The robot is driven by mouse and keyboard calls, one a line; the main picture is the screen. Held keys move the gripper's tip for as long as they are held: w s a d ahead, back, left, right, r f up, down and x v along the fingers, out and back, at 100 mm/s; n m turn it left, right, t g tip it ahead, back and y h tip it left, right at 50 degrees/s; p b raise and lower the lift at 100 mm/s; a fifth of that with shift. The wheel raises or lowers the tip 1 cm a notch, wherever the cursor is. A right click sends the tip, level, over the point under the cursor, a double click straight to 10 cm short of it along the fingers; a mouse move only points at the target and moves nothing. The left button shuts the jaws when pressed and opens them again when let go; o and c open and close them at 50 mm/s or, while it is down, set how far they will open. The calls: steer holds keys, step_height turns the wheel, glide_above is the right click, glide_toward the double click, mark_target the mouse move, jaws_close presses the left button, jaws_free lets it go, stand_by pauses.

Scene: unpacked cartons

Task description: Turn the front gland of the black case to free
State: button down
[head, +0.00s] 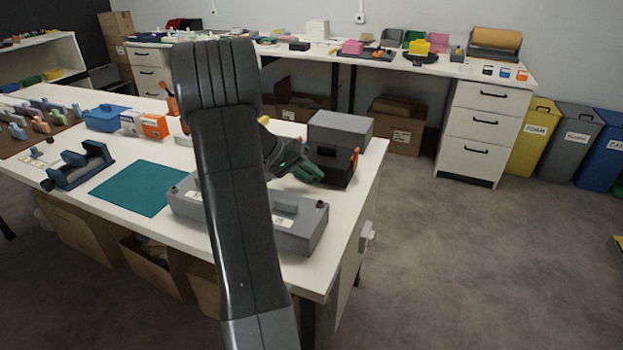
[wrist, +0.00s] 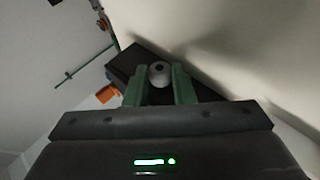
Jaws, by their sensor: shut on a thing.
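The black case (head: 337,166) stands near the right end of the white workbench, with a grey lid or box (head: 340,128) on top and an orange latch (head: 355,156) on its side. My gripper (head: 304,170) is at the case's near left side, partly hidden by my arm. In the wrist view its two green fingers (wrist: 159,80) are shut on a round pale grey gland (wrist: 159,72) with a dark centre, one finger on each side. Dark case surface (wrist: 122,66) shows behind the fingers. The gland's turn angle cannot be told.
A long grey case (head: 302,228) lies in front of the black case, close below my arm. A teal mat (head: 141,188), a dark blue cradle (head: 80,165) and a blue box (head: 106,118) are to the left. Open floor lies to the right of the bench (head: 357,197).

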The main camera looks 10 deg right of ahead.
steer(key=shift+a+f+g+h, duration=0.1)
steer(key=shift+g+h, duration=0.2)
steer(key=shift+h, duration=0.2)
steer(key=shift+w+b, duration=0.1)
steer(key=shift+b, duration=0.2)
steer(key=c, duration=1.2)
jaws_free()
